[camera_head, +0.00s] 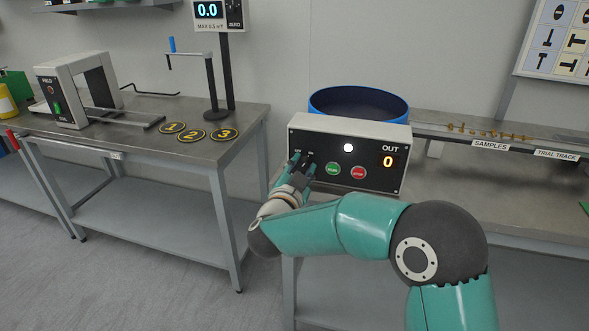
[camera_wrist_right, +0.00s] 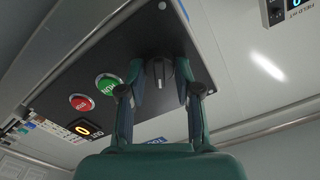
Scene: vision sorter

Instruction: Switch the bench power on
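The control box (camera_head: 350,128) stands at the front of the right bench. Its dark front has a white round lamp (camera_head: 348,147), a green button (camera_head: 333,169), a red button (camera_head: 358,172) and an orange OUT display (camera_head: 388,162) reading 0. A dark rotary switch (camera_wrist_right: 159,72) sits beside the green button in the right wrist view. In the head view my gripper largely hides it, with small white labels above. My right gripper (camera_head: 303,166) is at the box's left end. Its fingers (camera_wrist_right: 159,84) are apart on either side of the switch, with gaps visible. My left gripper is out of view.
A blue round bowl (camera_head: 358,90) stands behind the box. A track with small brass parts (camera_head: 490,133) runs right from it. The left bench (camera_head: 225,140) holds a grey frame device (camera_head: 75,85) and numbered discs (camera_head: 192,134). A gap separates the benches.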

